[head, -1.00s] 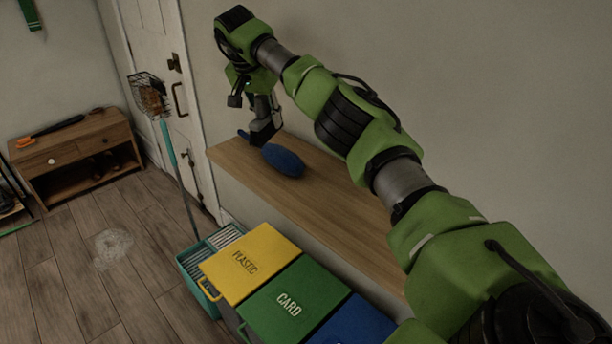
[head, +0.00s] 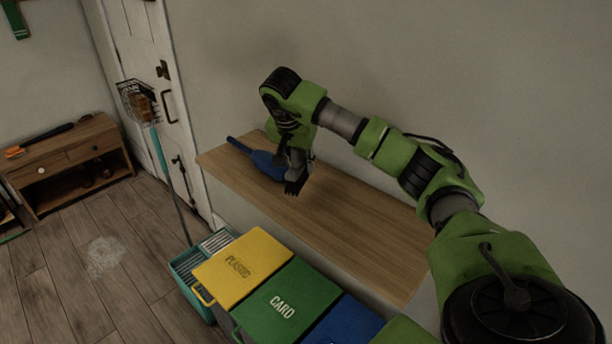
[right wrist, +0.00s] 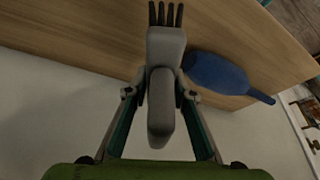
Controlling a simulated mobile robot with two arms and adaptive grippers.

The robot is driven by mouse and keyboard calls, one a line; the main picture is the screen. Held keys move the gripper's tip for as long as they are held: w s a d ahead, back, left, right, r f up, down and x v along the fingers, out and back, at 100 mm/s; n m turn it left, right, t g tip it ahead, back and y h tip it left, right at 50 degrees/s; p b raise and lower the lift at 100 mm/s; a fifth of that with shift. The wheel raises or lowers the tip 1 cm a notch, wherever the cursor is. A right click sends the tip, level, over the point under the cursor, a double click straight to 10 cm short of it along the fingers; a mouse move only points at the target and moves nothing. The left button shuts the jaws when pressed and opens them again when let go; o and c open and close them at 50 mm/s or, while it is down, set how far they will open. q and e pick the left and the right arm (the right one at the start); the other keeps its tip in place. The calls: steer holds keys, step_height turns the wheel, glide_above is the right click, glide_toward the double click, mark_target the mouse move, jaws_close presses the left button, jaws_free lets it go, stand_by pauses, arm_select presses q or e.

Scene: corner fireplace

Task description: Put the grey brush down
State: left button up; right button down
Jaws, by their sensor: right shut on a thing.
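My right gripper (head: 292,152) is shut on the grey brush (head: 298,170), over the wooden shelf (head: 345,235). In the right wrist view the brush (right wrist: 165,95) sits between the two fingers of the gripper (right wrist: 159,94). Its pale grey body is gripped partway along, and its dark bristles point away from the gripper, over the shelf (right wrist: 75,35). In the head view the bristles point down. I cannot tell whether they touch the wood. My left gripper is not in view.
A blue rounded object with a narrow handle (head: 262,163) lies on the shelf close beside the brush. The shelf's right part is clear. Yellow (head: 240,265), green (head: 285,305) and blue (head: 350,328) lidded bins stand in front, beside a teal crate (head: 185,268).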

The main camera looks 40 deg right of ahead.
mark_target(306, 180)
steer(key=shift+s+d+f, duration=0.15)
steer(key=shift+s+f, duration=0.2)
steer(key=shift+f, duration=0.2)
steer(key=f+p, duration=0.2)
steer(key=f, duration=0.1)
steer(key=shift+s+f, duration=0.1)
steer(key=shift+s, duration=0.25)
steer(key=shift+f, duration=0.2)
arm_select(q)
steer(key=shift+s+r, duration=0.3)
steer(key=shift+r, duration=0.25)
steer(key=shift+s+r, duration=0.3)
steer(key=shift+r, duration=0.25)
arm_select(e)
steer(key=shift+w, duration=0.1)
steer(key=c, duration=1.7)
jaws_free()
steer(key=shift+f, duration=0.1)
